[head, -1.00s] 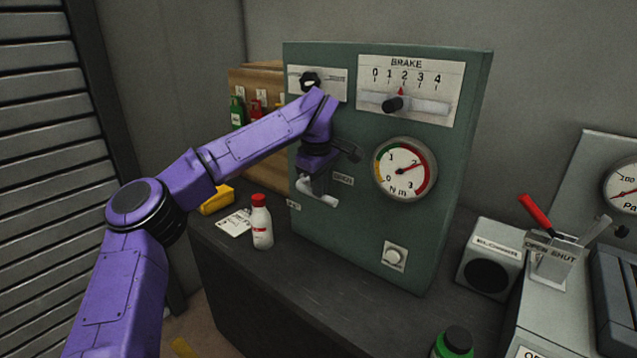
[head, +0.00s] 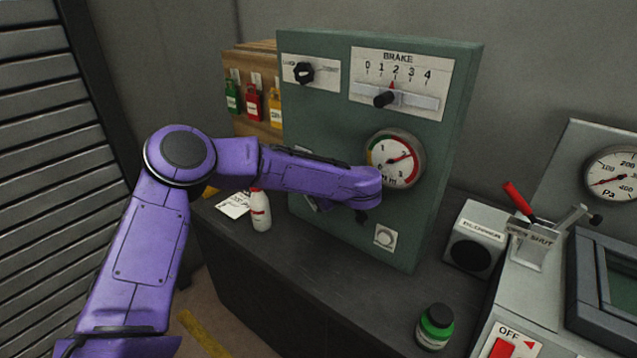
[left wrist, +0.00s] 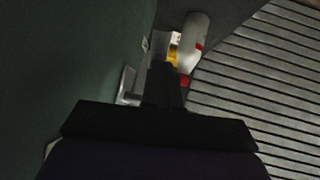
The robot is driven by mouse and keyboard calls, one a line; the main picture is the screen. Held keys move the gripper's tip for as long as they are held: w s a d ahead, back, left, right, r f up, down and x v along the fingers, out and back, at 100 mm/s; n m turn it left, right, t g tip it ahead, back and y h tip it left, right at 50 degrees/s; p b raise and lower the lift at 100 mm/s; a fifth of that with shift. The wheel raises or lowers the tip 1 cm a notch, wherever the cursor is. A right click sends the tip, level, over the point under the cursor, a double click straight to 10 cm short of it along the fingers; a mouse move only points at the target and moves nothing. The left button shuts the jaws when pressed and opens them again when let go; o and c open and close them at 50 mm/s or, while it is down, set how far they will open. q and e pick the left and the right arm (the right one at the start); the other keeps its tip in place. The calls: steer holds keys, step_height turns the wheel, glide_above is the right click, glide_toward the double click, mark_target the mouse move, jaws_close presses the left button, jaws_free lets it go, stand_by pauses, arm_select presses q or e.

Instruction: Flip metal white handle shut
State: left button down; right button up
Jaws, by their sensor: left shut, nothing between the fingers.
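A lever unit with a plate marked OPEN and SHUT (head: 530,242) stands on the grey console at the right in the head view. It carries a red-gripped lever (head: 518,197) leaning up-left and a pale metal handle (head: 573,218) leaning up-right. A pale metal bar (left wrist: 127,84) also stands out from the green panel in the left wrist view. My left gripper (left wrist: 164,70) is shut and empty beside that panel. In the head view my purple arm hides most of this gripper, low in front of the panel. My right gripper is not in view.
The green brake panel (head: 325,120) stands on a dark bench (head: 330,290). A white bottle (head: 261,212) stands left of it, and a green bottle (head: 435,325) stands at the front right. A black-faced box (head: 474,245) sits just left of the lever unit.

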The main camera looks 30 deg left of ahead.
arm_select(q)
steer(key=a+f+m+t+y+b, duration=0.1)
steer(key=a+f+y+b, duration=0.1)
steer(key=a+f+y, duration=0.2)
steer(key=shift+w+a+t+y+b, duration=0.35)
steer(key=shift+a+y, duration=0.2)
steer(key=shift+y, duration=1.25)
steer(key=shift+f, duration=0.1)
steer(key=b+v, duration=0.2)
steer(key=v, duration=1.2)
steer(key=shift+d, duration=0.2)
